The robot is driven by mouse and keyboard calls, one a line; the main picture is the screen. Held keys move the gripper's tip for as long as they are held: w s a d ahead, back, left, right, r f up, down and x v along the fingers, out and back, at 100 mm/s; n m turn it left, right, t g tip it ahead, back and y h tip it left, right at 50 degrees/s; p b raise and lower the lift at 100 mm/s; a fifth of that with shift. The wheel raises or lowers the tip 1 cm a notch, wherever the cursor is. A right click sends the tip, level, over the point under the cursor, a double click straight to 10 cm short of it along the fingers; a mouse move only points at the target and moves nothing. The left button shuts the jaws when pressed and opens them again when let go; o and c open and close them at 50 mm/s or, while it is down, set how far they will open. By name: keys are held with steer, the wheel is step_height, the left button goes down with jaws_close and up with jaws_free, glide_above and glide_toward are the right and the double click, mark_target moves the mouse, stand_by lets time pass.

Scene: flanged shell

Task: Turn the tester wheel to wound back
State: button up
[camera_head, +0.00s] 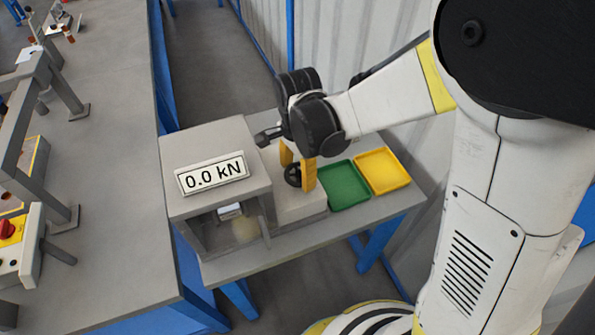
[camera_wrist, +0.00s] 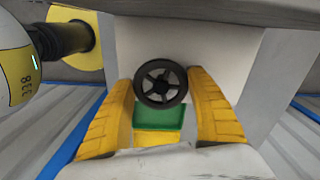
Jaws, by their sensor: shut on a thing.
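The tester wheel (camera_head: 292,177) is a small black spoked handwheel on the grey tester's (camera_head: 222,170) right side. It shows face-on in the wrist view (camera_wrist: 160,84). My gripper (camera_head: 297,173) reaches down over it from above. Its two yellow fingers are shut on opposite sides of the wheel rim, as the wrist view (camera_wrist: 160,80) shows. The tester's display (camera_head: 212,175) reads 0.0 kN. Inside the tester's open front bay is a pale rounded object (camera_head: 245,229), partly hidden. I cannot tell the wheel's turn angle.
A green tray (camera_head: 344,186) and a yellow tray (camera_head: 383,171) lie on the small table (camera_head: 340,222), right of the tester. A long grey bench (camera_head: 110,190) stands to the left. A corrugated wall (camera_head: 340,60) is close behind my arm.

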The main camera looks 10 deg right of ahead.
mark_target(298, 174)
steer(key=o, duration=1.2)
step_height(298, 174, up, 12)
